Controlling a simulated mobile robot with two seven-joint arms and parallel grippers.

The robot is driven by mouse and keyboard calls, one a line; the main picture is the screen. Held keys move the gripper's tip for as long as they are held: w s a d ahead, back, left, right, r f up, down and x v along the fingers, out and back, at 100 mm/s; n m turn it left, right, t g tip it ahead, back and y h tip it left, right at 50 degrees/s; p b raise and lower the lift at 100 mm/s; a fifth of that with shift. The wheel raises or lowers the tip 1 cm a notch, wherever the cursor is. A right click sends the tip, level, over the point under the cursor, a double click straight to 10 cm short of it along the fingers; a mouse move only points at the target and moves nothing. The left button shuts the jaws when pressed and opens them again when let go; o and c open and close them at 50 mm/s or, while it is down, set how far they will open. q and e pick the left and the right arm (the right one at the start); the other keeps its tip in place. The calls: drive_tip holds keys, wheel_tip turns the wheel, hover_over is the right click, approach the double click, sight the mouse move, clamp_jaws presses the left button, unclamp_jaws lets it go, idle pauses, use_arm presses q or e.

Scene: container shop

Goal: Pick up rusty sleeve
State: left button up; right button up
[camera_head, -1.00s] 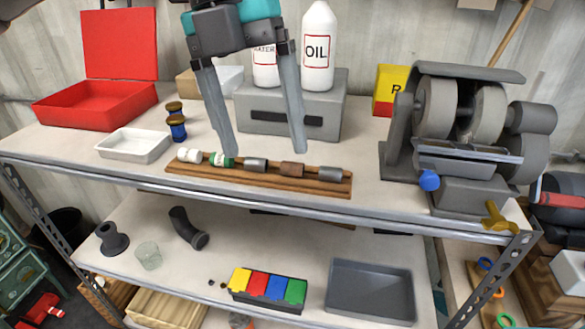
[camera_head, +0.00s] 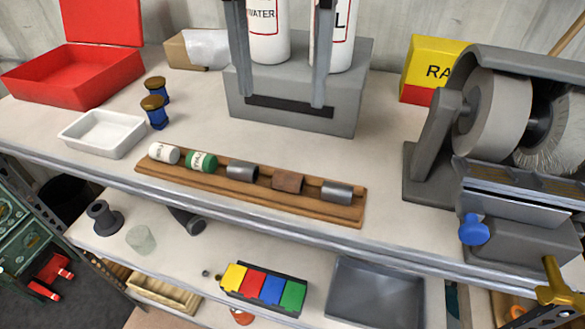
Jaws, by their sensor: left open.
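The rusty sleeve (camera_head: 288,181) is a short brown cylinder lying on a wooden rack (camera_head: 320,209) on the upper shelf. A grey sleeve (camera_head: 242,170) lies to its left and another grey sleeve (camera_head: 337,192) to its right. My left gripper (camera_head: 281,98) comes down from the top of the view, its two long fingers wide apart and nothing between them. In the picture the fingertips are above the rack, in front of the grey box, apart from the sleeve. My right gripper is not in view.
A white container (camera_head: 164,152) and a green-labelled one (camera_head: 202,161) share the rack. Behind stand a grey box (camera_head: 345,105) and the water bottle (camera_head: 266,30). A bench grinder (camera_head: 490,120) is at right, a white tray (camera_head: 101,133) at left.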

use_arm(q)
hover_over(288, 175)
drive_tip(key=f, duration=0.7)
drive_tip(key=shift+a, duration=0.35)
drive_tip(key=shift+f, duration=0.8)
drive_tip(key=f, duration=0.1)
drive_tip(key=f+p, duration=0.1)
drive_tip(key=f, duration=0.1)
drive_tip(key=shift+d+f, duration=0.3)
drive_tip(key=shift+d, duration=0.05)
drive_tip(key=shift+f, duration=0.45)
clamp_jaws()
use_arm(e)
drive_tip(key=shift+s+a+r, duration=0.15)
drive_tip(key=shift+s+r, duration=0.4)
